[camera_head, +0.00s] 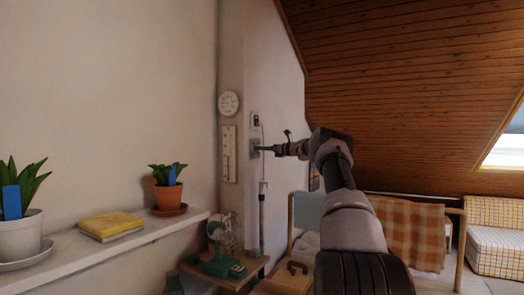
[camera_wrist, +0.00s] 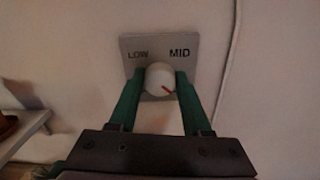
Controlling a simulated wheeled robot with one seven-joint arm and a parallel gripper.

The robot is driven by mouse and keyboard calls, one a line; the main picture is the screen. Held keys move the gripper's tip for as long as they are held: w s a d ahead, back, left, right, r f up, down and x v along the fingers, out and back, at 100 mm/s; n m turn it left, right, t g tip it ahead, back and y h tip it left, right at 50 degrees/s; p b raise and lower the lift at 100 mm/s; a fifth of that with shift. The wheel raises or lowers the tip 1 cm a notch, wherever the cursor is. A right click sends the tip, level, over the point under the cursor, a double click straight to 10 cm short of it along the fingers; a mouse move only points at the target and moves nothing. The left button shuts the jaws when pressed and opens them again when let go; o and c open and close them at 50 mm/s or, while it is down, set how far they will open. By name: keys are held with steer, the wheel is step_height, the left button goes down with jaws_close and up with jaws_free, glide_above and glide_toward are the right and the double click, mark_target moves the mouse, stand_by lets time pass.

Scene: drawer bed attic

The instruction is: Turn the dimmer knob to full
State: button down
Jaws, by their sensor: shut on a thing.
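The dimmer knob (camera_wrist: 160,77) is a round white knob with a red pointer mark on a grey wall plate (camera_wrist: 135,46). The plate reads LOW on the left and MID on the right; any further marking is hidden. The red mark points to the lower right in the wrist view. My gripper (camera_wrist: 158,82) is shut on the knob, with one green finger on each side. In the head view the plate (camera_head: 254,152) is on the wall, and my gripper (camera_head: 270,149) reaches it from the right; the knob is too small to make out there.
A cord (camera_wrist: 231,60) runs down the wall right of the plate. A round dial (camera_head: 229,103) and a long wall gauge (camera_head: 229,153) hang to the left. A shelf (camera_head: 75,257) holds potted plants and a yellow book (camera_head: 110,225). A fan (camera_head: 222,232) stands below.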

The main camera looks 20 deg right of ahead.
steer(key=shift+d+f, duration=0.1)
stand_by(0.5)
steer(key=shift+c, duration=1.8)
jaws_free()
steer(key=v, duration=1)
steer(key=shift+s+d, duration=0.25)
steer(key=shift+s, duration=0.1)
